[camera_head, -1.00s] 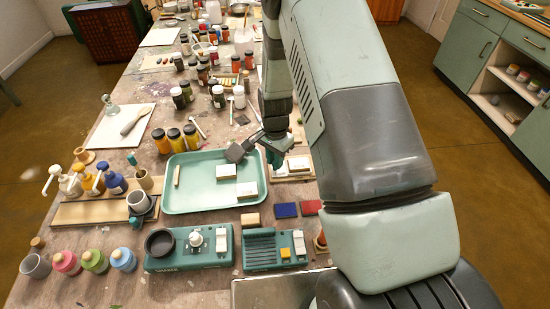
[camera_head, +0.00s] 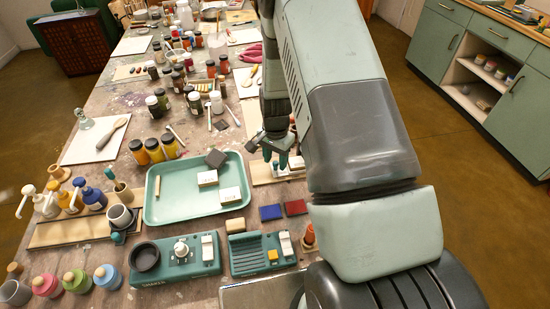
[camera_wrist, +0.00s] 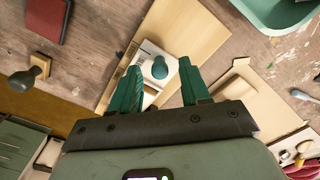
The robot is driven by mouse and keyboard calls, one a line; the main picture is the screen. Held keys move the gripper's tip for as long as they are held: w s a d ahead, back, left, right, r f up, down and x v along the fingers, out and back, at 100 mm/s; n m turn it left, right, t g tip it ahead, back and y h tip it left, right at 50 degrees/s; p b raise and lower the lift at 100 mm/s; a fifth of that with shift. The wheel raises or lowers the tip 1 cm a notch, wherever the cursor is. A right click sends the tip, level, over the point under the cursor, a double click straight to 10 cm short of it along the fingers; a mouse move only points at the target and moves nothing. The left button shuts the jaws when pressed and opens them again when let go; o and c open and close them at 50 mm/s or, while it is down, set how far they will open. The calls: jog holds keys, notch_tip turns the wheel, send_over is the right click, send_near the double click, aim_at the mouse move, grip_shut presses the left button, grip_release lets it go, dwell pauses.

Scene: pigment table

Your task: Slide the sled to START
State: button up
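In the wrist view a pale sled (camera_wrist: 150,66) with a rounded teal knob (camera_wrist: 160,68) sits on a light wooden board (camera_wrist: 190,40). My gripper (camera_wrist: 160,75) is open, one teal finger on each side of the knob. The fingers look apart from the knob; how far down they reach I cannot tell. In the head view my gripper (camera_head: 279,158) is above the wooden board (camera_head: 262,177), right of the green tray, and hides part of the board and sled. I cannot read any START mark.
The green tray (camera_head: 150,213) left of the board holds pale blocks (camera_head: 231,195) and a dark grey block (camera_head: 215,157) at its far corner. Blue (camera_head: 270,212) and red (camera_head: 295,207) pads lie nearer. A teal device (camera_head: 262,262) stands in front.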

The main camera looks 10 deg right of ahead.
notch_tip(320, 180, up, 11)
dwell(0.7)
jog(key=shift+f, duration=0.1)
jog(key=s+a+r+n+t, duration=0.15)
jog(key=s+r, duration=0.25)
jog(key=r, duration=0.7)
jog(key=s+r+n+t, duration=0.1)
jog(key=s+r+n, duration=0.25)
jog(key=r, duration=0.65)
jog(key=s+r+n+t, duration=0.1)
jog(key=s+r, duration=0.3)
jog(key=s, duration=0.5)
jog(key=s+r+n+t, duration=0.2)
jog(key=s+r, duration=0.3)
jog(key=s, duration=0.5)
jog(key=shift+s+d+n, duration=0.2)
jog(key=shift+d+n, duration=0.05)
jog(key=shift+n, duration=0.45)
